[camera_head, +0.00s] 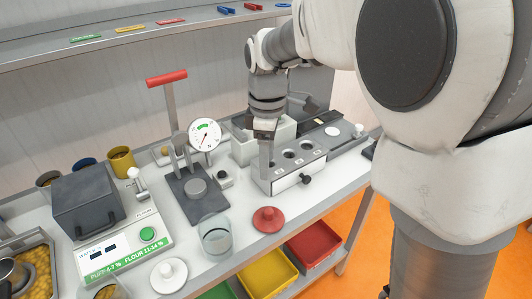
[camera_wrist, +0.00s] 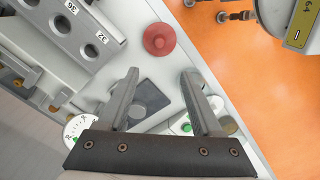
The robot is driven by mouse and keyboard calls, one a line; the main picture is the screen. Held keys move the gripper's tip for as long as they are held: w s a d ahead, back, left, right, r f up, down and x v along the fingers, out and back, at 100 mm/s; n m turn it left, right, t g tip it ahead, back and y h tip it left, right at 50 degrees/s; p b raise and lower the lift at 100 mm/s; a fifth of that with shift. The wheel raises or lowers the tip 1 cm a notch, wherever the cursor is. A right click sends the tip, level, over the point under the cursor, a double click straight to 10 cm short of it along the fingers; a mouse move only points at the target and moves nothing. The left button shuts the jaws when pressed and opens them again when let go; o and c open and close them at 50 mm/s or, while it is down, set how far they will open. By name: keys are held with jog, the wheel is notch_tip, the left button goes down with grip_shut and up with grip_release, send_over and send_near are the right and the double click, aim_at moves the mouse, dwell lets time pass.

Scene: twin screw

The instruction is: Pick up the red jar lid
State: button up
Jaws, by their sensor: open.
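The red jar lid (camera_head: 268,219) lies flat on the white worktop near its front edge, with a small knob on top. It also shows in the wrist view (camera_wrist: 159,39), beyond my fingertips. My gripper (camera_head: 265,178) is above the worktop, behind the lid and next to the grey block with round holes. In the wrist view my gripper (camera_wrist: 160,76) has its two fingers spread with nothing between them. A clear glass jar (camera_head: 215,235) stands upright to the left of the lid, apart from it.
The grey block with holes (camera_head: 292,158) stands behind the lid. A press with a red handle (camera_head: 166,77) and a round dial (camera_head: 205,134) stands to the left. A white lid (camera_head: 168,275) lies at the front left. Coloured bins (camera_head: 313,242) are below the worktop.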

send_over(269, 211)
jog(key=f, duration=0.7)
jog(key=f+b, duration=0.1)
jog(key=f, duration=0.3)
jog(key=shift+a+f, duration=0.15)
jog(key=shift+a, duration=0.1)
jog(key=shift+d+f, duration=0.15)
jog(key=shift+f, duration=1.35)
jog(key=shift+d+f, duration=0.1)
jog(key=shift+f, duration=1.4)
grip_shut()
